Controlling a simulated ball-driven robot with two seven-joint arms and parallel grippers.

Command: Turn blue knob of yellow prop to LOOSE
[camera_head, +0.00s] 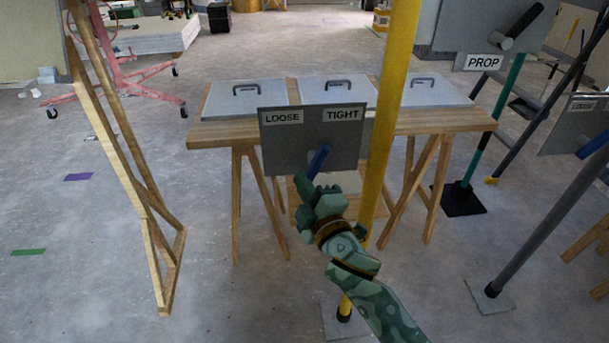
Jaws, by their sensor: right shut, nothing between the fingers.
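The yellow prop (392,95) stands upright in the middle of the head view, its lower part running behind my right arm. A grey plate (283,147) beside it carries a LOOSE label (283,116) on the left and a TIGHT label (343,114) on the right. The blue knob (319,160) is a short bar below the labels, its upper end leaning right, toward TIGHT. My right gripper (318,186) is shut and empty at the knob's lower end; I cannot tell whether they touch. My left gripper is not in view.
A wooden trestle table (440,122) with several handled grey panels (246,98) stands behind the prop. A wooden frame (125,130) is at left. A dark grey prop (545,225) and a green prop (487,125) stand at right. The floor at left is mostly clear.

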